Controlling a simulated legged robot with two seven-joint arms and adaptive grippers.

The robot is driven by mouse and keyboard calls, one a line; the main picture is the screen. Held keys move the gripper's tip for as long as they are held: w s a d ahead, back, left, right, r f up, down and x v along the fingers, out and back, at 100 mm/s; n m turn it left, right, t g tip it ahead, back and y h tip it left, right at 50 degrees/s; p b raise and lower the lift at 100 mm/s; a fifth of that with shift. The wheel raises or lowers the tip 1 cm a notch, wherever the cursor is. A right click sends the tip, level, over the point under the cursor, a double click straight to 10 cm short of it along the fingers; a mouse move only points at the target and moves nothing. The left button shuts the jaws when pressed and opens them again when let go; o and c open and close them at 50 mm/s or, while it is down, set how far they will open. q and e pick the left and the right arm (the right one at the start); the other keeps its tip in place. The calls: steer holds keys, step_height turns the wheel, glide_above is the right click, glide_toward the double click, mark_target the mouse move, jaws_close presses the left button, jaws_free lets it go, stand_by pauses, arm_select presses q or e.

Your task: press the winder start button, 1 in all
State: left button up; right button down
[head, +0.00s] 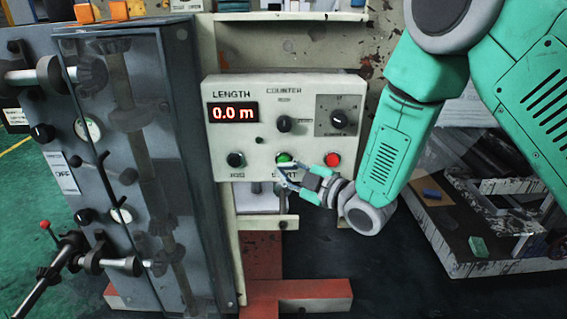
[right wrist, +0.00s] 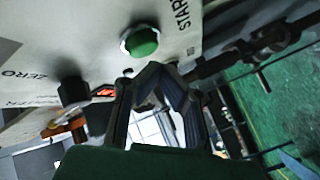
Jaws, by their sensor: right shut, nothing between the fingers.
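The green start button (head: 284,159) sits on the lower middle of the cream control panel (head: 222,140). In the right wrist view the green button (right wrist: 140,42) has a pale collar and the word START beside it. My right gripper (head: 284,174) is shut and empty, coming in from the right, with its fingertips just below the green button. In the right wrist view its fingertips (right wrist: 160,68) show just below and right of the button, apart from it in the picture. I cannot tell how far they are from the panel face. My left gripper is not in view.
A red button (head: 332,159) is to the right and a black zero button (head: 236,159) to the left. Above are a display (head: 233,112) reading 0.0 m and black knobs (head: 284,124). A grey machine cabinet (head: 185,200) stands close on the left.

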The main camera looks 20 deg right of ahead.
steer(key=shift+w+d, duration=0.15)
steer(key=shift+w, duration=0.2)
